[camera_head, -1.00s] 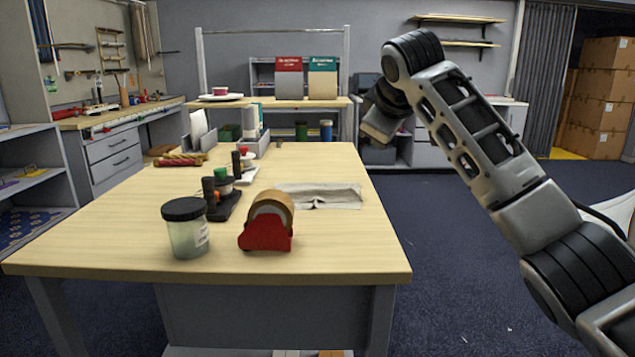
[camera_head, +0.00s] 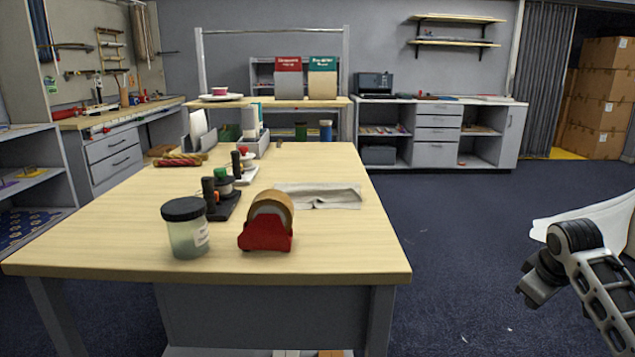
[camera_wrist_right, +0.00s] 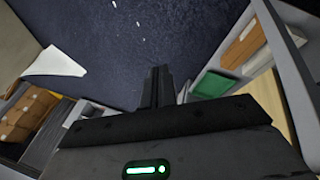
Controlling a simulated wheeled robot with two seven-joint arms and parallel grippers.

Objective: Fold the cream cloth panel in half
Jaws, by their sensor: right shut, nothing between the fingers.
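The cream cloth panel (camera_head: 335,197) lies on the right side of the wooden table (camera_head: 330,250), behind the tape dispenser. It shows as a pale strip with a small wrinkle in the middle of its near edge. I cannot tell how many layers it has. My right gripper (camera_head: 532,290) is low at the lower right, off the table and well away from the cloth. In the right wrist view its fingers (camera_wrist_right: 157,88) are together and empty, over the dark floor. The cloth does not show clearly there. My left gripper is not in view.
A red tape dispenser (camera_head: 265,235) and a lidded jar (camera_head: 186,230) stand near the table's front edge. Spools on a black stand (camera_head: 222,200) are left of the cloth. The table right of the dispenser, in front of the cloth, is clear.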

